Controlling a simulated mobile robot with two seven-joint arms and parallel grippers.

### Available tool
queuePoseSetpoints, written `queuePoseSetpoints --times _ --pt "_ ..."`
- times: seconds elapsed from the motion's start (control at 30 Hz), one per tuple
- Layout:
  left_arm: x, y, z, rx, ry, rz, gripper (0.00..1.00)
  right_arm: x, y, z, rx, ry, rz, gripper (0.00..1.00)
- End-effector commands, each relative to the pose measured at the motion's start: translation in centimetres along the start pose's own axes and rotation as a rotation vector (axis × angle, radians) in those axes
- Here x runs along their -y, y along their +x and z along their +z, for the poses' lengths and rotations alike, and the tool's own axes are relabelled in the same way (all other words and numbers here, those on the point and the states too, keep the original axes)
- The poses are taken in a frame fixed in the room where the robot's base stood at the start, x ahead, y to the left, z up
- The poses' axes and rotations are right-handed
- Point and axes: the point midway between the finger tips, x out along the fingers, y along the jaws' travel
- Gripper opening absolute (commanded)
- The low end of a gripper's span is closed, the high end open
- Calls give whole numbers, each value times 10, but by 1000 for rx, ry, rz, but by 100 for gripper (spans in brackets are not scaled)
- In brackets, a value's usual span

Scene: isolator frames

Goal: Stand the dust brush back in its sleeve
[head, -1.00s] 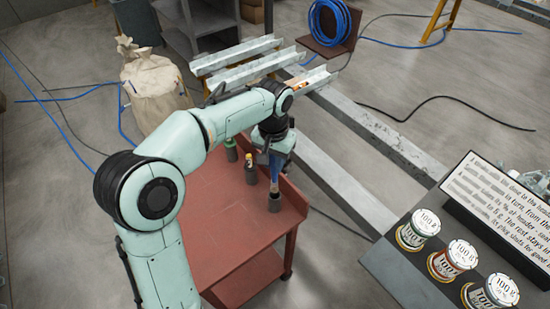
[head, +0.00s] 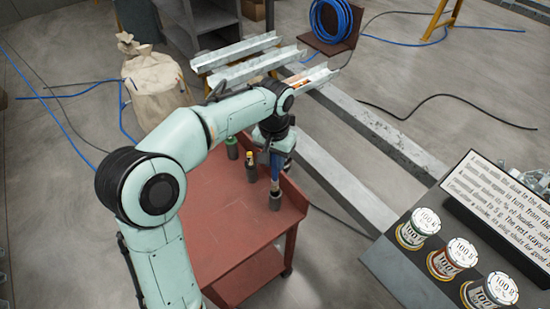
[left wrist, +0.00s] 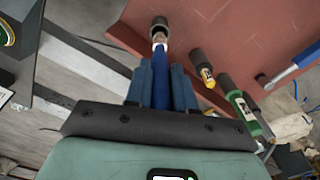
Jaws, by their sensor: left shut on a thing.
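My left gripper (head: 276,163) is shut on the blue handle of the dust brush (left wrist: 160,87) above the red table (head: 223,205). The brush points down, its pale lower part (head: 275,186) just over the mouth of a dark round sleeve (head: 275,202). In the left wrist view the brush's far end overlaps the near rim of the sleeve (left wrist: 160,21), and part of the dark opening shows beyond it. I cannot tell whether the tip is inside. My right gripper is not in view.
A blue-handled tool (left wrist: 292,69) shows in the left wrist view. Metal channels (head: 245,66) lie behind the table. Labelled tins (head: 418,229) stand at right.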

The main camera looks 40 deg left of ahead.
Motion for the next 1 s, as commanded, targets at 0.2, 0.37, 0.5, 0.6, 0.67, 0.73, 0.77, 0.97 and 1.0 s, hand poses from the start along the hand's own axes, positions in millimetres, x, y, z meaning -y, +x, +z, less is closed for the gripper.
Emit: queuePoseSetpoints --times 0.2,0.37,0.5,0.6,0.67,0.73,0.77,0.97,1.0 --pt "0 0 0 -1 0 0 0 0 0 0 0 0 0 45" --pt "0 2 0 0 0 0 0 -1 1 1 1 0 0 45" --pt "0 10 1 1 0 0 0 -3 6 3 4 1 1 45" --pt "0 15 1 1 0 0 0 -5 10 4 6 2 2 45" --pt "0 18 0 0 0 0 0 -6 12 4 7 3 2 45" --pt "0 21 0 0 0 0 0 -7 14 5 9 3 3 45" --pt "0 23 0 0 0 0 0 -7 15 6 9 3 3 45" --pt "0 33 1 2 0 0 0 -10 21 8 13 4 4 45" --pt "0 35 1 2 0 0 0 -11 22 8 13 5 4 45"
